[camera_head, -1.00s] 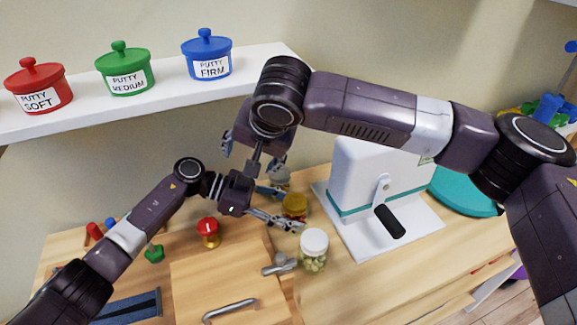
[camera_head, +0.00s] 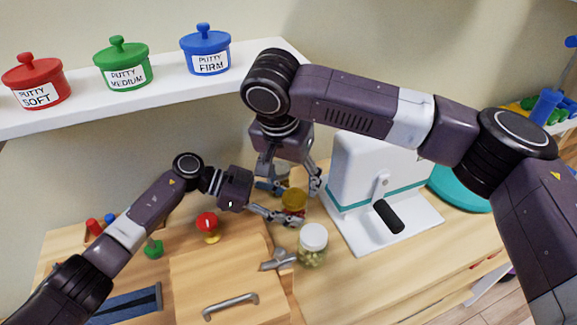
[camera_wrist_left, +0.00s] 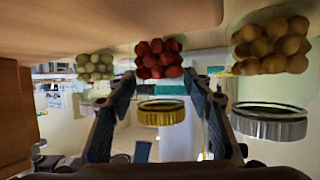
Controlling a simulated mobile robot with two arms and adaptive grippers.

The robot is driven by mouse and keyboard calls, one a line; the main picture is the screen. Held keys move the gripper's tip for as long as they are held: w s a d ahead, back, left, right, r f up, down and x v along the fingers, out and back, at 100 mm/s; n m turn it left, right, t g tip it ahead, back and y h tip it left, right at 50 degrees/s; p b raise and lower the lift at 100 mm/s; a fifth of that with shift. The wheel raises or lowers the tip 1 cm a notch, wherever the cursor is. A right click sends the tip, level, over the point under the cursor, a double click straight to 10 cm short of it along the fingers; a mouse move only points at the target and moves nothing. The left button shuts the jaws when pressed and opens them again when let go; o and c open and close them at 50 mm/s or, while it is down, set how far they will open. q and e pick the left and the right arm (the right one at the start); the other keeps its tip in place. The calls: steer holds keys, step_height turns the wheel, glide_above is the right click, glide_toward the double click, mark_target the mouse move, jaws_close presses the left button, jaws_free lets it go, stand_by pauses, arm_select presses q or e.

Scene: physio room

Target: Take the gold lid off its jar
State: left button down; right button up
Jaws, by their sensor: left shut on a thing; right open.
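The gold lid (camera_head: 293,198) sits on a small clear jar with red contents (camera_wrist_left: 160,60), which stands on the wooden worktop. The left wrist view looks upside down, so the gold lid (camera_wrist_left: 162,112) appears below the red contents there. My left gripper (camera_head: 289,214) is shut on this jar, with a finger on either side below the lid. My right gripper (camera_head: 290,182) points down above the gold lid, open, its fingers spread to either side; it appears not to touch the lid.
A white-lidded jar with green contents (camera_head: 313,246) stands close in front. A silver-lidded jar (camera_wrist_left: 270,122) with orange-brown contents stands on the other side. A white machine with a black handle (camera_head: 389,216) is to the right. A red-topped object (camera_head: 206,222) is left. Putty pots line the shelf.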

mark_target(295, 196)
steer(key=x, duration=0.6)
steer(key=shift+c, duration=0.2)
steer(key=c, duration=1.4)
steer(key=n+y, duration=0.1)
steer(key=n, duration=0.3)
steer(key=shift+d, duration=0.2)
steer(key=n+y, duration=0.1)
steer(key=n, duration=0.3)
steer(key=shift+d, duration=0.1)
steer(key=n+y, duration=0.1)
steer(key=n, duration=0.3)
steer(key=shift+w+g, duration=0.1)
steer(key=shift+g, duration=0.2)
steer(key=n, duration=0.5)
steer(key=shift+w+d+r+g+y, duration=0.1)
steer(key=shift+d+g+y, duration=0.05)
steer(key=shift+g+y, duration=0.25)
